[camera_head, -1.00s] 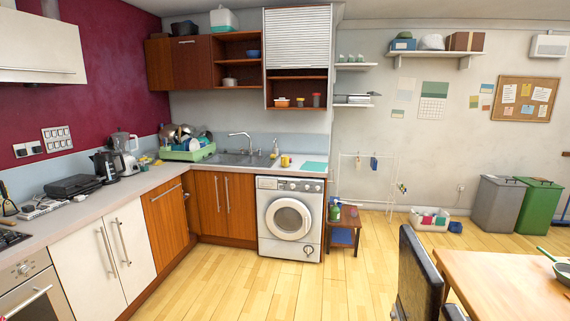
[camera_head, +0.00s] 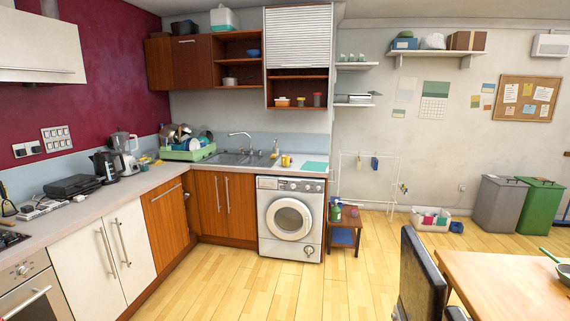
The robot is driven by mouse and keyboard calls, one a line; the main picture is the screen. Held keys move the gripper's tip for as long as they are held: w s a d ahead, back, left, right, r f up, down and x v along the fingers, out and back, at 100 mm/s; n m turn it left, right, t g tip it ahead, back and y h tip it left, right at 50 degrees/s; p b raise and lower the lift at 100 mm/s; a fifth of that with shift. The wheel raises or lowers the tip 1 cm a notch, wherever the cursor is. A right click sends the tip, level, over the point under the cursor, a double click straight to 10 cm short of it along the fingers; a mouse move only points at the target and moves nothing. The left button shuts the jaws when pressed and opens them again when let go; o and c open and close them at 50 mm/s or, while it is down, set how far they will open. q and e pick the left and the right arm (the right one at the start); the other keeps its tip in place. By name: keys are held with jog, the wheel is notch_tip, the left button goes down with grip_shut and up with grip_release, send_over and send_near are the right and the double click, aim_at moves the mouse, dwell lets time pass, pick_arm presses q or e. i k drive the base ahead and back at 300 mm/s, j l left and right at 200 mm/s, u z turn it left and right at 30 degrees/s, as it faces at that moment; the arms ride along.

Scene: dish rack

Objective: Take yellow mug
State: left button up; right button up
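The yellow mug (camera_head: 286,160) stands on the worktop above the washing machine. It is small in the head view, just right of the sink (camera_head: 236,158) and left of a flat turquoise board (camera_head: 314,166). Neither of my grippers is in view, and nothing is seen touching the mug.
A green dish rack (camera_head: 188,153) full of dishes stands left of the sink. A washing machine (camera_head: 290,222) is under the mug's worktop. A table (camera_head: 500,285) and dark chair (camera_head: 421,275) fill the lower right. The middle floor is clear.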

aim_at(285, 159)
jog(key=i+l+u, duration=0.2)
jog(key=i, duration=3.75)
jog(key=j, duration=0.15)
